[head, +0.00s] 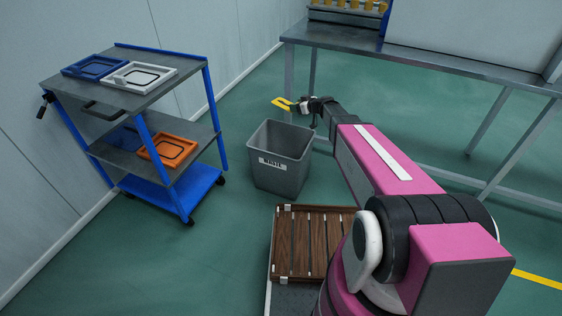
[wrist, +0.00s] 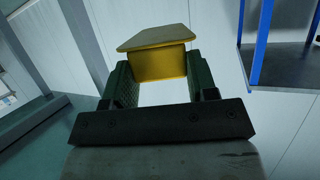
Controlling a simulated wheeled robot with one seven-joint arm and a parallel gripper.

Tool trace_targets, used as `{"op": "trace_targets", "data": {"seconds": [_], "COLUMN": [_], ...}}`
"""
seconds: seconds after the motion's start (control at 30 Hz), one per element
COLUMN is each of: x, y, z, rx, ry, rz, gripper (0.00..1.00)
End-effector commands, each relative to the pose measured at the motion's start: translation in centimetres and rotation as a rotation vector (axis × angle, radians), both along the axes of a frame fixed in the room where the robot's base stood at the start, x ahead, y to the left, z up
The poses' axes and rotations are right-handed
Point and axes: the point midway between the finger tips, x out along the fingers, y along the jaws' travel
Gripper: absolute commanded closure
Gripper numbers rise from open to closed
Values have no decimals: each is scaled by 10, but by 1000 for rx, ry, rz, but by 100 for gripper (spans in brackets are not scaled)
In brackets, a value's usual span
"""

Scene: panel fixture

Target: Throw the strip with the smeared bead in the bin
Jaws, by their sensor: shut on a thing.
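My gripper (head: 305,104) is shut on a yellow strip (head: 282,103) and holds it out to the left, above the grey waste bin (head: 283,171). In the wrist view my gripper (wrist: 157,75) has the yellow strip (wrist: 158,42) between its two dark green fingers. The strip's face appears plain yellow from here, and I cannot make out a bead on it. The bin stands upright on the floor with a white label on its front. Its mouth is open at the top, below the strip; its inside is mostly dark.
A blue and grey cart (head: 172,92) stands left of the bin, with blue, white and orange framed panels on its shelves. A long metal bench (head: 430,66) runs behind on the right, with yellow pieces in a rack (head: 350,6). A slatted wooden deck (head: 310,240) is in front of the bin.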

Motion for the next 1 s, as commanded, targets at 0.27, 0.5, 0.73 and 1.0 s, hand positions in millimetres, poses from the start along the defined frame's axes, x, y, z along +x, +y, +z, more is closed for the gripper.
{"op": "trace_targets", "data": {"seconds": [0.27, 0.5, 0.73, 1.0], "x": [-13, -16, -15, -15], "y": [17, 19, 19, 19], "z": [-64, -76, -95, -123], "rx": [1, -1, -1, -1], "ry": [1, -1, 0, 1], "rz": [63, 70, 69, 68], "gripper": [82, 82, 82, 82]}}
